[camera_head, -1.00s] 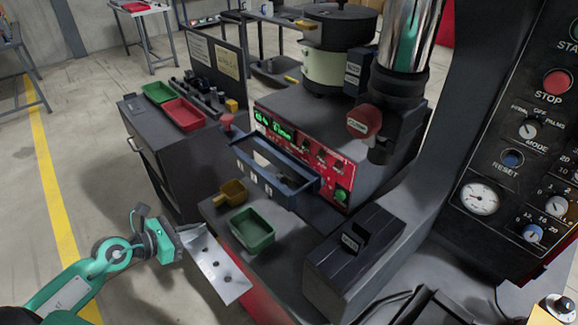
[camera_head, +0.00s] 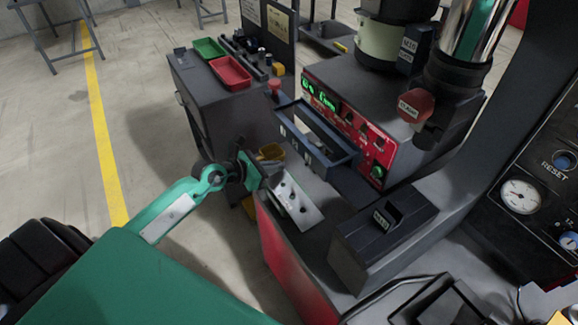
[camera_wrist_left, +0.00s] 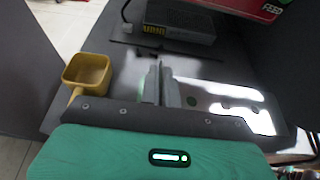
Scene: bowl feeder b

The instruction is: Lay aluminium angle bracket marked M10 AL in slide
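My left gripper (camera_head: 256,176) is shut on the near end of a pale metal plate with several dark holes, the aluminium bracket (camera_head: 297,200). The bracket is tilted above the bench in front of the machine; no marking is readable on it. In the left wrist view, the bracket (camera_wrist_left: 235,103) reaches right from the gripper fingers (camera_wrist_left: 160,85). A blue-grey frame with numbered front sections, possibly the slide (camera_head: 318,155), juts from the red panel just behind the bracket. My right gripper is out of view.
A yellow scoop (camera_head: 271,152) lies behind the gripper, also in the left wrist view (camera_wrist_left: 87,72). A dark slotted block (camera_head: 385,228) stands right of the bracket. Red (camera_head: 231,73) and green (camera_head: 208,48) trays sit on the left cabinet.

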